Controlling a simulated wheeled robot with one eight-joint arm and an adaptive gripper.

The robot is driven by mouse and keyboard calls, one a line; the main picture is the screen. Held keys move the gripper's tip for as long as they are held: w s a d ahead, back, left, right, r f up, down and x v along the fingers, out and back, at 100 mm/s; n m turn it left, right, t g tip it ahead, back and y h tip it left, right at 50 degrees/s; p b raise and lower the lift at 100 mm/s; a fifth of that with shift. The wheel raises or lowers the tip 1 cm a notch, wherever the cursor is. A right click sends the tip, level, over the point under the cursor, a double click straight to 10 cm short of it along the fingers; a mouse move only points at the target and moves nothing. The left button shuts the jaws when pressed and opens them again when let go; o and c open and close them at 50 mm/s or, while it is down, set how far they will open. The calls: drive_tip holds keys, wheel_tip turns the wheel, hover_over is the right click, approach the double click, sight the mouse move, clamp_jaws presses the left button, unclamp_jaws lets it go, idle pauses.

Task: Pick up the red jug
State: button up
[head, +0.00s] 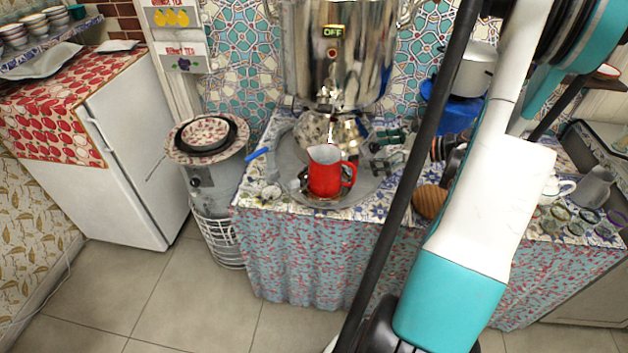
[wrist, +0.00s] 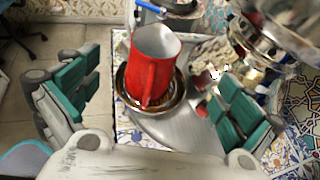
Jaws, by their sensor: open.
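The red jug (head: 326,174) stands upright on a round metal dish (head: 301,189) on the grey tray (head: 284,150), below the samovar. Its handle points right, toward my gripper (head: 386,151). The jug also shows in the wrist view (wrist: 152,70), with its pale inside visible and its handle on the near side. My gripper is open, with one teal-padded finger on each side of the view and the jug beyond and between them. The fingers look apart from the jug, and nothing is held.
The large metal samovar (head: 338,50) stands right behind the jug. A glass teapot (head: 312,130) sits under its tap. A blue-handled item (head: 258,154) lies at the tray's left. A white teapot (head: 556,189) and several glasses stand at the right of the table.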

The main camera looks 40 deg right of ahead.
sight(330, 155)
drive_tip(key=b+x, duration=0.2)
drive_tip(key=x, duration=0.6)
drive_tip(key=shift+w+a+f, duration=0.2)
drive_tip(key=shift+f, duration=0.05)
drive_tip(key=b+x, duration=0.1)
drive_tip(key=x, duration=0.1)
drive_tip(key=b+x, duration=0.1)
drive_tip(key=x, duration=0.2)
drive_tip(key=shift+s+a+f, duration=0.1)
drive_tip(key=shift+a+f, duration=0.05)
drive_tip(key=shift+f, duration=0.1)
drive_tip(key=shift+r, duration=0.1)
drive_tip(key=c, duration=2.1)
drive_tip(key=shift+r, duration=0.15)
